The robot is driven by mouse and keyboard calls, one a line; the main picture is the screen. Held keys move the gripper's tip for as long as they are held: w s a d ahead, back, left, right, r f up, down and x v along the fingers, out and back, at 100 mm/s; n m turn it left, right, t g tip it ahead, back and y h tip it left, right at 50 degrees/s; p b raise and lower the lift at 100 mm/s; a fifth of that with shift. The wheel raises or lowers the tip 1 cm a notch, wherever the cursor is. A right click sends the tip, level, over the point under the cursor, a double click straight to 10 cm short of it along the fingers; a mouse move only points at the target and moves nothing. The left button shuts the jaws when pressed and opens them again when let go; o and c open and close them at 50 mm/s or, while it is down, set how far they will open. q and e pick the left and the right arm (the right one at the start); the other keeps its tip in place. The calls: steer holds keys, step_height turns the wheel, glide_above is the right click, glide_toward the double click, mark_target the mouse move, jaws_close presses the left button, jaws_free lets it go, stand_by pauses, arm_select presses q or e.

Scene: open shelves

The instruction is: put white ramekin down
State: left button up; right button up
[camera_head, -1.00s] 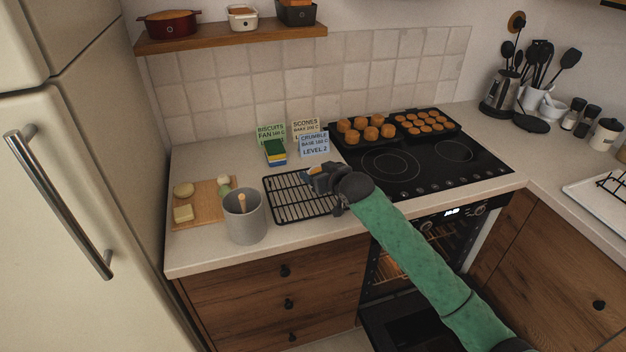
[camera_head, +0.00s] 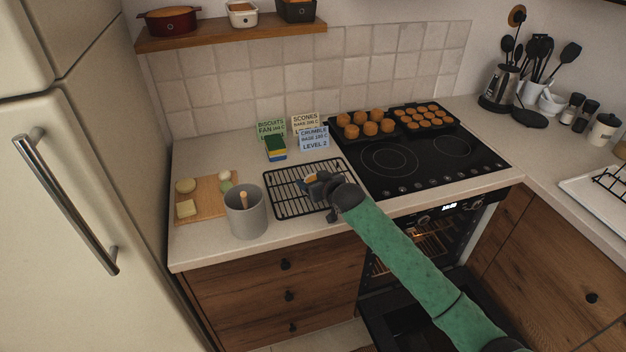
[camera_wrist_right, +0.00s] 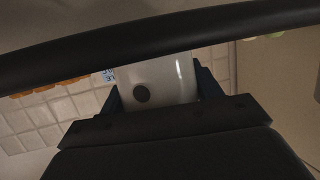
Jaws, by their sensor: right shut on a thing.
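The white ramekin (camera_wrist_right: 172,78) shows in the right wrist view, held between the fingers of my right gripper (camera_wrist_right: 165,92). It has a dark round spot on its side. In the head view my right gripper (camera_head: 313,183) is over the right part of the black wire cooling rack (camera_head: 283,203). A small orange-brown patch shows at its tip, and the gripper hides most of the ramekin. I cannot tell whether the ramekin touches the rack. My left gripper is not in view.
A grey crock (camera_head: 246,212) stands left of the rack, beside a wooden board (camera_head: 208,208). Recipe cards (camera_head: 314,138) and a sponge (camera_head: 275,148) are behind the rack. The hob (camera_head: 400,182) with two filled baking tins lies right. The oven door (camera_head: 405,310) hangs open below.

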steer(key=shift+f, duration=0.15)
steer(key=o, duration=1.1)
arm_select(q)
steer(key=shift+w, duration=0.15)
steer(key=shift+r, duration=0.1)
arm_select(e)
steer(key=shift+s+d+r, duration=0.2)
steer(key=shift+s+d, duration=0.05)
steer(key=shift+s, duration=0.2)
steer(key=b+v, duration=0.3)
steer(key=v, duration=0.6)
steer(key=shift+s+d+r+b, duration=0.15)
steer(key=shift+s+d+b, duration=0.05)
steer(key=shift+s+b, duration=0.1)
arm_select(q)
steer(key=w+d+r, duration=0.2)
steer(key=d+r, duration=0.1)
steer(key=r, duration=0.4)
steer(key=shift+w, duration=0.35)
arm_select(e)
steer(key=shift+s+d+r, duration=0.25)
steer(key=shift+s+r, duration=0.05)
steer(key=shift+s, duration=0.15)
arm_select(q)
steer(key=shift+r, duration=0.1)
